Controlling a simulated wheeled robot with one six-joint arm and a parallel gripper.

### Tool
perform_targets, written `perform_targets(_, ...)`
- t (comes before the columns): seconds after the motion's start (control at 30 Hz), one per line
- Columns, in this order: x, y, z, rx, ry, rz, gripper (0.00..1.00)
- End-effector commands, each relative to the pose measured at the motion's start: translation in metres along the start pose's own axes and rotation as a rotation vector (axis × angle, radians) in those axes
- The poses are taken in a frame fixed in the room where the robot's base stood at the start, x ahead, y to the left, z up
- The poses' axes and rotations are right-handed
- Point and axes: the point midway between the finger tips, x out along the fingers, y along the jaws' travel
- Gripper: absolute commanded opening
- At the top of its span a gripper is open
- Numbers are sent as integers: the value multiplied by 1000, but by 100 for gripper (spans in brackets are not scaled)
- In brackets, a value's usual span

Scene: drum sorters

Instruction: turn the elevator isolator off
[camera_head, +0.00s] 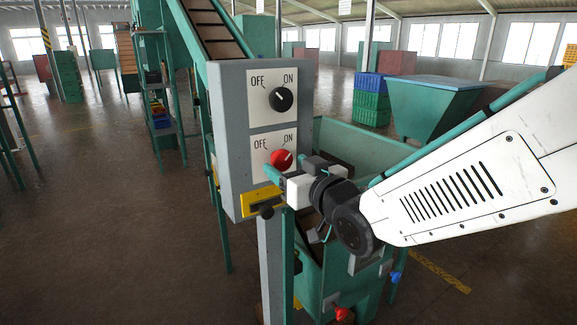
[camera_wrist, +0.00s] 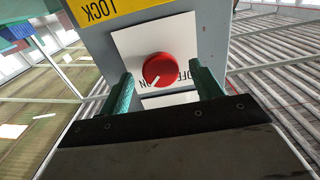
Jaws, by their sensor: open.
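A grey control box (camera_head: 231,135) on a post carries two rotary switches, each on a white OFF/ON plate. No label naming the elevator isolator is readable. My gripper (camera_head: 291,168) is open just in front of the red knob. In the wrist view, the red knob (camera_wrist: 160,70) appears upside down between the two teal fingers of my gripper (camera_wrist: 163,76), with gaps on both sides. Its mark points at ON there too.
A yellow LOCK plate (camera_wrist: 118,9) sits by the red switch; in the head view this plate (camera_head: 252,203) is at the box's lower edge, with a black part on it. A teal hopper (camera_head: 352,145) stands behind my arm. Open floor (camera_head: 110,230) lies left.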

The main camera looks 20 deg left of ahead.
Motion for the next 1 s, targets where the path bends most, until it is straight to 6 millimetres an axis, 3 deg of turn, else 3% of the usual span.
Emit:
perform_targets(0.37, 9, 0, 0, 0, -1, 0, 65)
perform_targets(0.53, 9, 0, 0, 0, -1, 1, 20)
perform_targets(1.0, 8, 1, 0, -82, -1, 1, 20)
